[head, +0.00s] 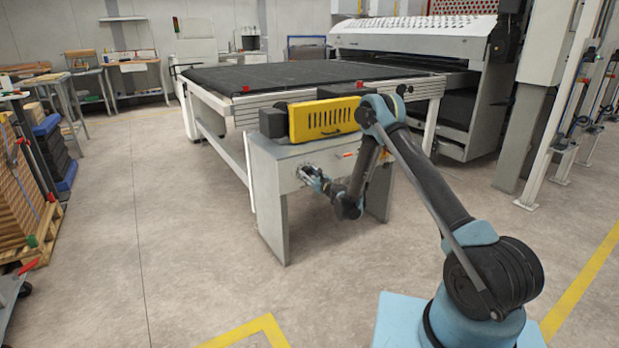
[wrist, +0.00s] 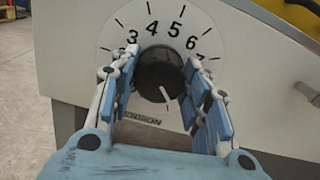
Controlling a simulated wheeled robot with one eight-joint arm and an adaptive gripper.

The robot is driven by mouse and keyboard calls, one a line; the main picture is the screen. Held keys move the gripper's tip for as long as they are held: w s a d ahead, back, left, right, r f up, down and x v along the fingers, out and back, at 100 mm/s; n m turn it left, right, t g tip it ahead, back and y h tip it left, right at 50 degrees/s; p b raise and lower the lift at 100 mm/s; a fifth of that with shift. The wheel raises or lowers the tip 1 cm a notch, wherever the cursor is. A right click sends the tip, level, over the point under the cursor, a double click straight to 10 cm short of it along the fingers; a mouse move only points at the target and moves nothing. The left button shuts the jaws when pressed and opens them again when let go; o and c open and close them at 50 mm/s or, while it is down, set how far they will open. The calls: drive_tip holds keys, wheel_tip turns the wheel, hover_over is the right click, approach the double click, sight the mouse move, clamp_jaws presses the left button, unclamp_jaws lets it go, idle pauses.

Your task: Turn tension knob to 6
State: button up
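The tension knob (wrist: 158,79) is black and round, on a white dial (wrist: 118,22) on the grey panel. The numbers 3 to 7 show around its top. A white mark on the knob points down and slightly right, away from those numbers; the dial's lower right is hidden by a finger. My gripper (wrist: 160,72) has one finger on each side of the knob, very close to its edges. I cannot tell whether both pads press on it. In the head view my gripper (head: 312,175) is at the front panel of the grey stand (head: 272,205).
A yellow vented cover (head: 325,119) sits on top of the stand, above my gripper. A long dark conveyor table (head: 280,75) runs behind it. Stacked boards (head: 22,190) stand at the left. The floor in front is clear.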

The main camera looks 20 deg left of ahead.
drive_tip(key=shift+c, duration=1.2)
drive_tip(key=shift+d, duration=0.1)
drive_tip(key=shift+n, duration=0.4)
drive_tip(key=n, duration=0.3)
drive_tip(key=shift+n, duration=0.3)
drive_tip(key=n, duration=0.5)
drive_tip(key=shift+s+n, duration=0.1)
drive_tip(key=shift+n, duration=0.2)
drive_tip(key=n, duration=0.5)
drive_tip(key=shift+s, duration=0.1)
drive_tip(key=n, duration=0.5)
drive_tip(key=shift+a+f+n, duration=0.1)
drive_tip(key=shift+a+n, duration=0.1)
drive_tip(key=shift+n, duration=0.2)
